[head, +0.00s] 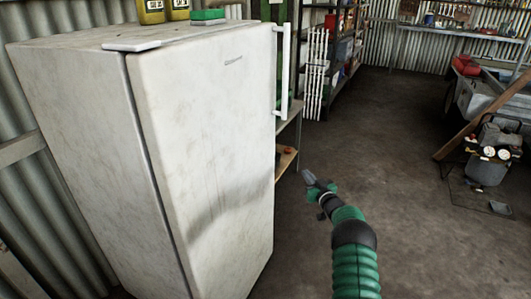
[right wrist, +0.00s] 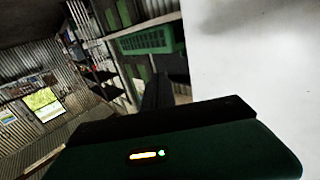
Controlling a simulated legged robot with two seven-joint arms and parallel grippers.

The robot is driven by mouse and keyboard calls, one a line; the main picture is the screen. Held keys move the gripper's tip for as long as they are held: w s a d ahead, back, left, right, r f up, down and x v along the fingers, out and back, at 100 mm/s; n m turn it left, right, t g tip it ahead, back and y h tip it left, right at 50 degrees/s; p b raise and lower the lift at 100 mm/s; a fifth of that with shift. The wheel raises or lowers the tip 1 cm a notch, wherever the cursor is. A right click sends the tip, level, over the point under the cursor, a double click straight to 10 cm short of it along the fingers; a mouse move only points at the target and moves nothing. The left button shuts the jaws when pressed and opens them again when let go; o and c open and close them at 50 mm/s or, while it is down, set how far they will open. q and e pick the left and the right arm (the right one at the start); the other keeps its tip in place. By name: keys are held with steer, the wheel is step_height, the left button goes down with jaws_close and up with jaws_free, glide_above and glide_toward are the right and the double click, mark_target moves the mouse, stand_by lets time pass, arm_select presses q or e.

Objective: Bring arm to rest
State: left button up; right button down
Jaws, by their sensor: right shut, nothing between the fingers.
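My right arm, green and black, comes up from the bottom of the head view. My right gripper (head: 309,178) is shut and empty, in the air over the floor to the right of the fridge. In the right wrist view its dark fingers (right wrist: 157,90) point ahead past the fridge's white surface (right wrist: 250,60). The white fridge (head: 205,140) stands upright at the left, with its door looking closed and a white vertical handle (head: 284,70) at the door's right edge. The gripper is below the handle and apart from it. My left gripper is not in view.
Yellow containers (head: 150,12) and a green box (head: 208,15) sit on the fridge. A shelf (head: 288,125) stands behind it. A compressor-like machine (head: 490,155) and a leaning plank (head: 480,118) are at the right. The concrete floor (head: 400,140) between is clear.

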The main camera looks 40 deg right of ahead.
steer(key=w+a+r+g, duration=0.2)
steer(key=w+a+g, duration=0.15)
steer(key=a, duration=0.95)
steer(key=s+a+f+g+y, duration=0.1)
steer(key=s+a+g, duration=0.1)
steer(key=a, duration=0.6)
steer(key=s+a+g+y, duration=0.1)
steer(key=s+a+g, duration=0.15)
steer(key=a, duration=0.45)
steer(key=s+a+f+n+g+y, duration=0.2)
steer(key=s+a+f+g, duration=0.1)
steer(key=s+a, duration=1)
steer(key=s+a+f+n+g+y, duration=0.25)
steer(key=s+a, duration=0.75)
steer(key=s, duration=0.6)
step_height(320, 180, up, 27)
steer(key=w+p, duration=0.1)
steer(key=p, duration=2.6)
steer(key=shift+r+m+g+h, duration=0.15)
steer(key=shift+m+g+h, duration=0.2)
steer(key=shift+g, duration=0.1)
